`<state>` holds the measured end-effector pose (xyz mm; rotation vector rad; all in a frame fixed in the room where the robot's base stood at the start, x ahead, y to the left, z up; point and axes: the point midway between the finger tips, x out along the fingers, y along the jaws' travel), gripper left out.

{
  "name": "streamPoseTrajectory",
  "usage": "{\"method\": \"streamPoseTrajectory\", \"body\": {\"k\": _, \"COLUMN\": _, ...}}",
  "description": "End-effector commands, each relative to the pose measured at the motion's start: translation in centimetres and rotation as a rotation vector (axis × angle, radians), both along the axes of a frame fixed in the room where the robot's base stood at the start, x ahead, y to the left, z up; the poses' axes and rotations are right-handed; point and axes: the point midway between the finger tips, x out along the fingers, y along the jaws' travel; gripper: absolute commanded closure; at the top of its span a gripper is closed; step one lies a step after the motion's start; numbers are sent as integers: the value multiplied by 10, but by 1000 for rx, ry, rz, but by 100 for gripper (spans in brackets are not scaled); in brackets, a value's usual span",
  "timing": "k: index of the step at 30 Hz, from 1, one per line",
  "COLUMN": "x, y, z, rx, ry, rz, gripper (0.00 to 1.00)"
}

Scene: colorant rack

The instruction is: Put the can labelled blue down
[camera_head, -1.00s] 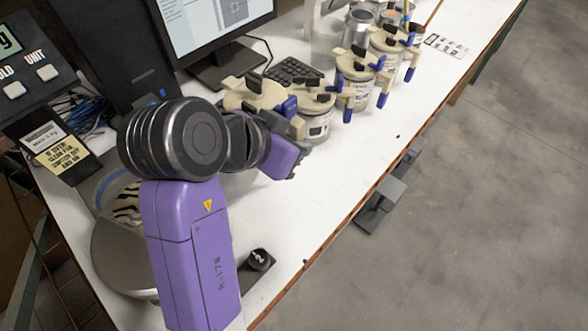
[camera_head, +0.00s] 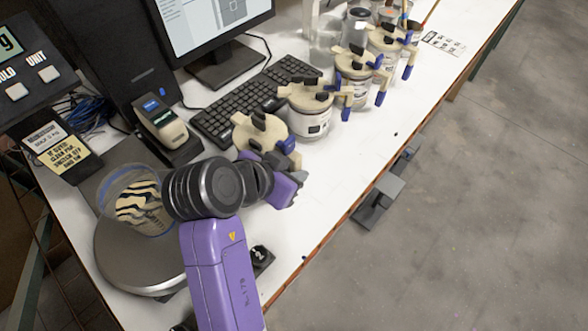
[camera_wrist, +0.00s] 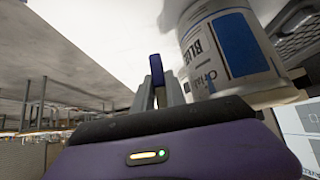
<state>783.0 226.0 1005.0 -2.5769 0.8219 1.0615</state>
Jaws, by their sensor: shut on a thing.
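The can labelled blue (camera_wrist: 225,50) fills the upper right of the wrist view, with BLUE and a blue patch on its white label. In the head view, its cream lid with black clamps (camera_head: 260,133) shows in front of the keyboard, and my arm hides most of its body. My gripper (camera_wrist: 160,88) is shut on a part beside the can's wall, apparently its blue handle; the exact grip is partly hidden. In the head view, my gripper (camera_head: 288,178) is at the can's near right side. I cannot tell whether the can touches the bench.
Several similar lidded cans, the nearest (camera_head: 312,112) close to the held one, stand in a row toward the back. A scale (camera_head: 125,262) bears a clear container (camera_head: 132,200) at left. A keyboard (camera_head: 248,98) and label printer (camera_head: 165,128) lie behind.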

Motion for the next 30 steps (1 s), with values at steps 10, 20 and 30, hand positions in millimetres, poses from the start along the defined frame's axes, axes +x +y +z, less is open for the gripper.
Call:
{"method": "streamPoseTrajectory", "body": {"k": 10, "x": 0, "y": 0, "z": -3, "rx": 0, "ry": 0, "rz": 0, "gripper": 62}}
{"method": "streamPoseTrajectory", "body": {"k": 20, "x": 0, "y": 0, "z": -1, "rx": 0, "ry": 0, "rz": 0, "gripper": 62}}
{"method": "streamPoseTrajectory", "body": {"k": 30, "x": -24, "y": 19, "z": 30, "rx": 3, "ry": -2, "rz": 2, "gripper": 62}}
